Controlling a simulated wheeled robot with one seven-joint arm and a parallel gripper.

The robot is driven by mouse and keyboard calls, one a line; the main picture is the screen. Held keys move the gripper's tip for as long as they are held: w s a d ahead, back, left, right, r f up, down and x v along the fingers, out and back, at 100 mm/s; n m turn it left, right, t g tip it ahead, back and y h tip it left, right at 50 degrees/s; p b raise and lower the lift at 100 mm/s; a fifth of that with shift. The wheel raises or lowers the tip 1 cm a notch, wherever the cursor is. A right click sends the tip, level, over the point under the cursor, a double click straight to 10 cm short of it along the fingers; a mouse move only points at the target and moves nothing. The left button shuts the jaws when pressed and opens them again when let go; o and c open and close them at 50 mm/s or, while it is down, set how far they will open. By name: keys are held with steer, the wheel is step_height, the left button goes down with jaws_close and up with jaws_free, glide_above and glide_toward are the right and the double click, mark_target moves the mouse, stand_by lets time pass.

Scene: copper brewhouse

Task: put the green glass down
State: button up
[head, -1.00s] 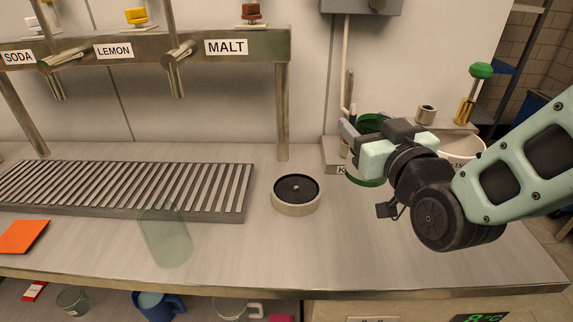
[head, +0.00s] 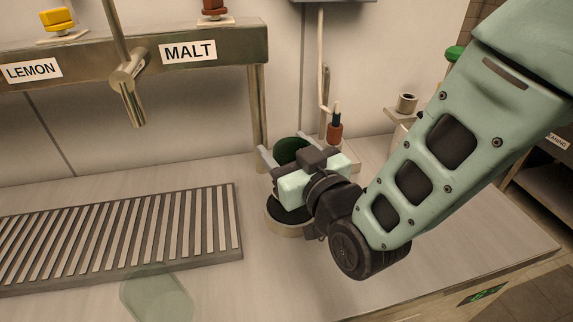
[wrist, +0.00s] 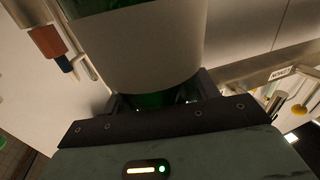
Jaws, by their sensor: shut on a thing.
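The green glass (head: 291,150) is held in my gripper (head: 284,165). In the head view only its dark green upper part shows behind the gripper. In the wrist view the glass (wrist: 140,50) stands between the fingers, with a broad pale band around it and green below. My gripper is shut on it. Both are over or just behind the round, black-topped rinser (head: 287,228) on the counter, whose far part my gripper hides. I cannot tell whether the glass's base touches it.
A slatted drip tray (head: 120,240) lies left of the rinser. A pale see-through green glass shape (head: 157,297) is at the front left. The tap rail (head: 190,50) with the MALT label stands behind. The counter at right (head: 460,225) is clear.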

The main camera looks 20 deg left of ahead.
steer(key=shift+f, duration=1.65)
steer(key=shift+f, duration=0.15)
steer(key=o, duration=1.1)
steer(key=p+v, duration=0.8)
steer(key=v, duration=0.4)
steer(key=shift+s, duration=0.1)
